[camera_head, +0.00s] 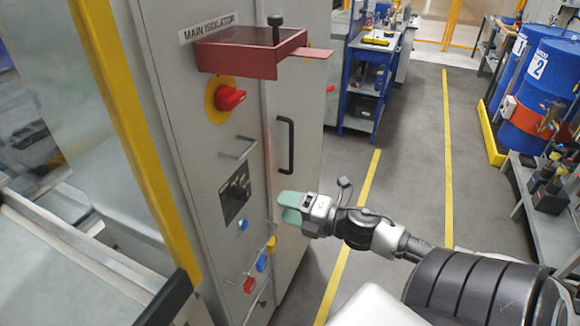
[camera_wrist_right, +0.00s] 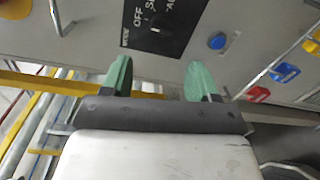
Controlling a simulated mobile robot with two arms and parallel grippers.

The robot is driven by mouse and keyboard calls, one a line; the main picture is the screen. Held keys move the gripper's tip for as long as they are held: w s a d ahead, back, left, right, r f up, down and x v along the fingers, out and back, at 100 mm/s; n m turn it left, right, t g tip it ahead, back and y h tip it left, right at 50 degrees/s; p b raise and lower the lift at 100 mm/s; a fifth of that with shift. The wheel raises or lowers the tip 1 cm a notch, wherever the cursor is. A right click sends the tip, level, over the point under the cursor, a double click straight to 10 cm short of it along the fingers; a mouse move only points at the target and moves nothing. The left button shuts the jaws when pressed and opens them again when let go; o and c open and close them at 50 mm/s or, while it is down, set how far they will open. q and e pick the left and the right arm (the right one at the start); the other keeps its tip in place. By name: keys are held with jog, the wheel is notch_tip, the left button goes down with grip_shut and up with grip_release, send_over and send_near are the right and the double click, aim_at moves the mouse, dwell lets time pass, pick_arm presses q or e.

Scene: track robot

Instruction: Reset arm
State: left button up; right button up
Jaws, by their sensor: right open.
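My right gripper (camera_head: 282,207) has green fingertips and is in front of the grey cabinet (camera_head: 170,90), near its lower controls. In the right wrist view the two green fingers of the gripper (camera_wrist_right: 158,80) are apart with nothing between them. A black selector switch plate (camera_wrist_right: 160,25) lies beyond the fingertips; it also shows in the head view (camera_head: 236,193). My left gripper is not in either view.
A blue trolley (camera_head: 362,85) and blue drums (camera_head: 540,75) stand behind. The floor between yellow lines (camera_head: 410,150) is clear.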

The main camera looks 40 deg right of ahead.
dwell(0.3)
jog(key=s+d+f+m+g+h, duration=0.25)
jog(key=f+m, duration=0.25)
jog(key=f, duration=0.5)
jog(key=s+d+f+m+g+h, duration=0.1)
jog(key=s+d+f+m+h, duration=0.2)
jog(key=f, duration=0.8)
jog(key=s+d+f+m+g+h, duration=0.1)
jog(key=s+f+m+g+h, duration=0.15)
jog(key=f+m, duration=0.55)
jog(key=s+a+f+m+g, duration=0.1)
jog(key=s+a+f+g, duration=0.15)
jog(key=s+f, duration=0.45)
jog(key=s+a+f+m+g, duration=0.2)
jog(key=s+a+f, duration=0.25)
jog(key=f, duration=0.45)
jog(key=s+a+f+m+g, duration=0.1)
jog(key=s+a+f+g, duration=0.1)
jog(key=s+a+f, duration=0.2)
jog(key=s+a+f+m+g+y, duration=0.1)
jog(key=s+a+f, duration=0.3)
jog(key=s+a, duration=0.4)
jog(key=s+m+g, duration=0.1)
jog(key=s, duration=0.2)
jog(key=shift+a+g, duration=0.3)
jog(key=shift+g, duration=0.05)
